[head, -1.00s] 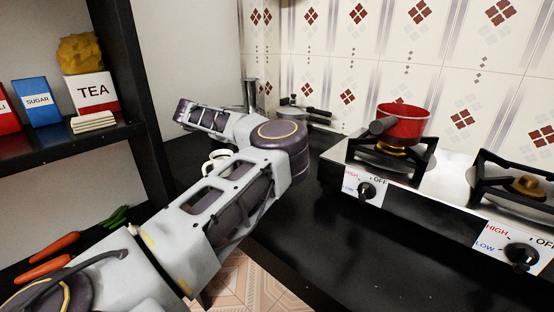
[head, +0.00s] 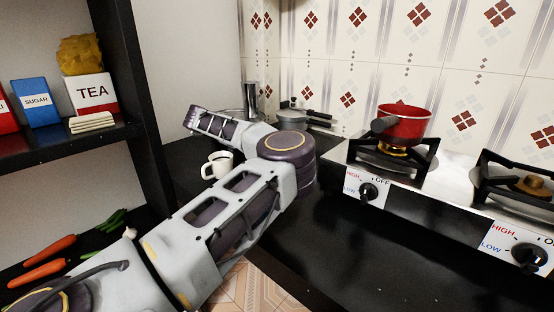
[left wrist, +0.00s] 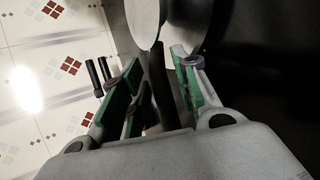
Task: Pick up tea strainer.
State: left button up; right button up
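My left gripper (left wrist: 157,85) shows in the left wrist view with its green-padded fingers apart. A dark handle (left wrist: 156,75) runs between the fingers, with a gap visible toward the tips. It leads up to a shiny pale metal piece (left wrist: 143,20), cut off by the top edge. I cannot tell for sure whether this is the tea strainer. In the head view my left forearm stretches over the counter, and the left gripper cannot be made out. Metal cookware (head: 290,116) with black handles lies in the back corner. My right gripper is not in view.
A red pot (head: 405,122) stands on the lit left burner of the stove (head: 410,205). A white mug (head: 222,163) stands close beside my forearm. A metal cylinder (head: 250,96) stands at the back. The shelf (head: 60,148) is on the left. The front counter (head: 330,255) is clear.

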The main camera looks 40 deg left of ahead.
pick_arm(q)
grip_shut()
jog(key=shift+r+p, duration=0.35)
jog(key=shift+r, duration=0.4)
notch_tip(320, 180, up, 8)
jog(key=p, duration=0.3)
jog(key=shift+r, duration=0.25)
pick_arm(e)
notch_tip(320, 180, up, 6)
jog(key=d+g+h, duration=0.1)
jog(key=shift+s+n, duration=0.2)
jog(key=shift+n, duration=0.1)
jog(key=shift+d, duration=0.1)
